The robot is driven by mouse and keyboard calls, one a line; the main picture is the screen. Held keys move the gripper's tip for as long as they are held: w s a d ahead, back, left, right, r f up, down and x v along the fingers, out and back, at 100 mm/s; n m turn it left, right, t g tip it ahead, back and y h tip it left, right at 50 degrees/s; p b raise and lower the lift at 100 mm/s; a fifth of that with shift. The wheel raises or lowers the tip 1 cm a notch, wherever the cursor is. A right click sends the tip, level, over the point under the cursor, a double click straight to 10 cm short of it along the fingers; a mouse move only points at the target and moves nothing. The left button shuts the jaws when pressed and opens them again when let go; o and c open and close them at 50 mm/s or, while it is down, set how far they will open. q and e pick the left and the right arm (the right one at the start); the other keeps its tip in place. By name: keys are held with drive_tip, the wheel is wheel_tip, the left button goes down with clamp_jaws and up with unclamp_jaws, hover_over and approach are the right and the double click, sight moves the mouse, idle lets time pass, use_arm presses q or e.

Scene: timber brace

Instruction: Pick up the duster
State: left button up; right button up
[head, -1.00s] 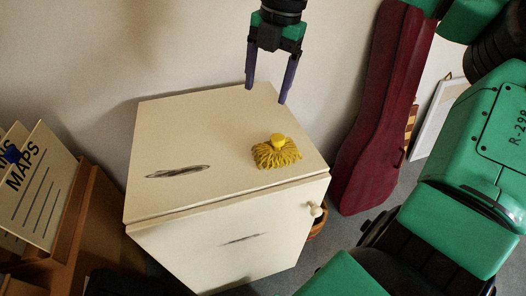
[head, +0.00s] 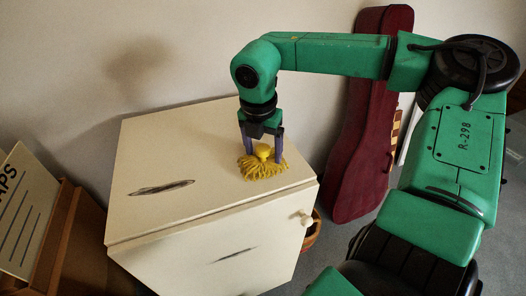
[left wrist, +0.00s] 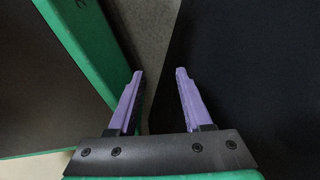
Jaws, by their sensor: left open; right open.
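The yellow duster (head: 262,168) has a round knob and a skirt of stringy strands. It sits on top of the cream cabinet (head: 150,150), near its right side. My right gripper (head: 264,156) points down at the duster in the head view. Its purple fingers are open, one on each side of the knob, and their tips are partly hidden by the strands. I cannot tell whether they touch it. My left gripper (left wrist: 158,72) shows in the left wrist view, open with nothing between its fingers.
A dark red instrument case (head: 362,150) leans on the wall right of the cabinet. A wooden holder (head: 62,235) with a MAPS folder (head: 22,205) stands at the left. The cabinet top is otherwise clear, with dark scuffs.

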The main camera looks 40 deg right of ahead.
sight(263, 148)
drive_tip(key=shift+r, duration=0.1)
clamp_jaws()
wheel_tip(263, 148, up, 20)
drive_tip(key=p, duration=0.2)
drive_tip(key=c, duration=0.8)
unclamp_jaws()
clamp_jaws()
